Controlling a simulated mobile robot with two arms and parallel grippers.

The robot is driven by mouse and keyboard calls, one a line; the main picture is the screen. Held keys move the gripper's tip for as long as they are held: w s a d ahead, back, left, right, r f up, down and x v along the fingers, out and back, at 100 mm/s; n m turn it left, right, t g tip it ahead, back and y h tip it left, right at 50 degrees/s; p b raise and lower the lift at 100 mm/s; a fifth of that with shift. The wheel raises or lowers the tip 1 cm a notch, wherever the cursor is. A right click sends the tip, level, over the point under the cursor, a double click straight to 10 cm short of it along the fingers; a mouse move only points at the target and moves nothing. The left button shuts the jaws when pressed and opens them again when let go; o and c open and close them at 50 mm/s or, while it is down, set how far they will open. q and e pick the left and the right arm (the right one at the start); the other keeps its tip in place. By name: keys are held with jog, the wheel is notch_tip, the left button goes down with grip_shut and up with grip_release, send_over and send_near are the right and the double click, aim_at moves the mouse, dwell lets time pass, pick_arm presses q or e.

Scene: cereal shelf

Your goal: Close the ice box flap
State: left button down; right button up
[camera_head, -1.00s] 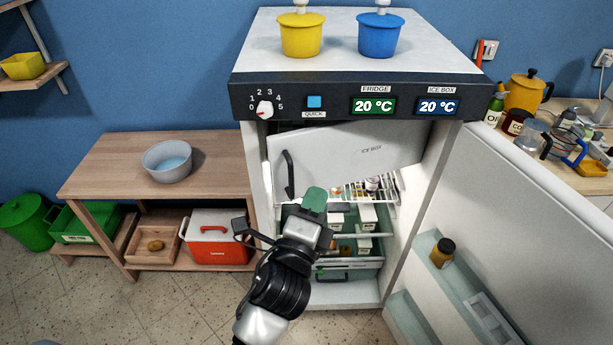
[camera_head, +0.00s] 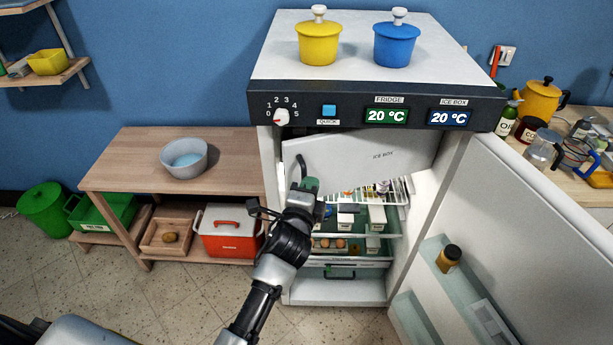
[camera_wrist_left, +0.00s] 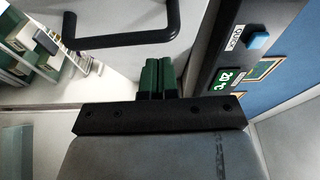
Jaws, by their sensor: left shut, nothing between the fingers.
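The white ice box flap (camera_head: 362,164) is at the top of the open fridge, with "ICE BOX" printed on it and a dark handle (camera_head: 301,168) at its left. It looks tilted, and I cannot tell how far it stands from its frame. My left gripper (camera_head: 309,185) is in front of the flap's lower left, beside the handle. In the left wrist view its green fingers (camera_wrist_left: 157,75) are together and empty, pointing at the white flap surface (camera_wrist_left: 118,70), and the handle (camera_wrist_left: 125,40) is just beyond them. I cannot tell whether they touch. My right gripper is not in view.
The fridge door (camera_head: 540,220) stands wide open at the right, holding a brown jar (camera_head: 446,254). Shelves with food and eggs lie below the flap. A wooden bench (camera_head: 130,160) with a grey bowl (camera_head: 184,158) is at the left. Yellow and blue pots stand on top.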

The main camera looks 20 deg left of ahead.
pick_arm(q)
jog(key=shift+w+a, duration=0.5)
jog(key=shift+a, duration=0.15)
